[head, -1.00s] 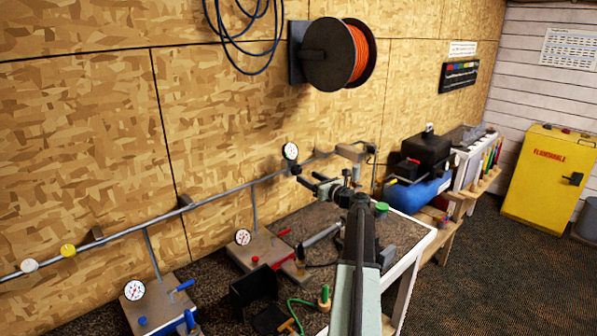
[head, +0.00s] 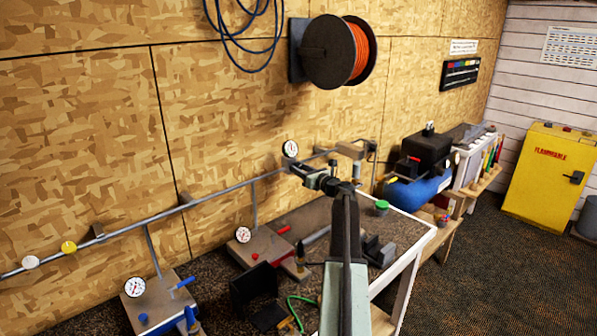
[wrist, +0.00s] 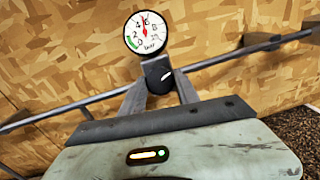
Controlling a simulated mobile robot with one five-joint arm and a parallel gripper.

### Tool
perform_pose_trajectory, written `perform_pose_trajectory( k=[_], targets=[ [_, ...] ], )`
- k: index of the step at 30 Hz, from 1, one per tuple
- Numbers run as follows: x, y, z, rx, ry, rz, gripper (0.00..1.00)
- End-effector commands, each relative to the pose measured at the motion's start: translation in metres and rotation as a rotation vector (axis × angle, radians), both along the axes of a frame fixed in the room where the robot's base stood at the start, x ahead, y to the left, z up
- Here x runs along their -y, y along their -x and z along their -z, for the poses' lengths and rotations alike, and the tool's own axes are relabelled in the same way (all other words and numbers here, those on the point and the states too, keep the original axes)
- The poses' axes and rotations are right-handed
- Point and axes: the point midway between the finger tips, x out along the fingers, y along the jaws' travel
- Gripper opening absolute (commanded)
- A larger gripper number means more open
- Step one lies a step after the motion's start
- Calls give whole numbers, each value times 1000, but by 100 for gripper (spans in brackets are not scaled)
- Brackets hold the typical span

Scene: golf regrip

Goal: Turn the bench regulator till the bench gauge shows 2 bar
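The bench gauge (wrist: 145,33) is a white round dial with a red needle. In the wrist view the needle points nearly straight up, between 4 and 6. The gauge also shows on the wall pipe in the head view (head: 290,149). Below it is the bench regulator (wrist: 157,74), a dark knob with a white mark. My gripper (wrist: 158,86) has its two fingers apart, one on each side of the knob. Whether they touch it I cannot tell. In the head view my gripper (head: 311,178) is just below the gauge, and the knob is not clear.
Two more gauges stand at the left, on a red-handled board (head: 243,235) and a blue-handled board (head: 134,287). A grey pipe (head: 130,228) runs along the wall. The bench (head: 405,228) holds a green-lidded jar (head: 381,206). A blue compressor (head: 425,188) stands beyond.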

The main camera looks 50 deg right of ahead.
Motion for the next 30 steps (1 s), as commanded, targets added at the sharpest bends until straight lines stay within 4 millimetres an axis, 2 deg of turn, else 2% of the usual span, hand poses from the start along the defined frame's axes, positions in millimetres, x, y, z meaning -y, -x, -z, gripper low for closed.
perform_pose_trajectory(
  k=[1,3,6,30],
  targets=[
    [-16,4,0,0,1,1,0],
    [-7,0,0,0,2,-2,0],
    [-4,-1,0,1,1,-5,0],
    [0,-2,-2,4,0,0,0]
  ],
)
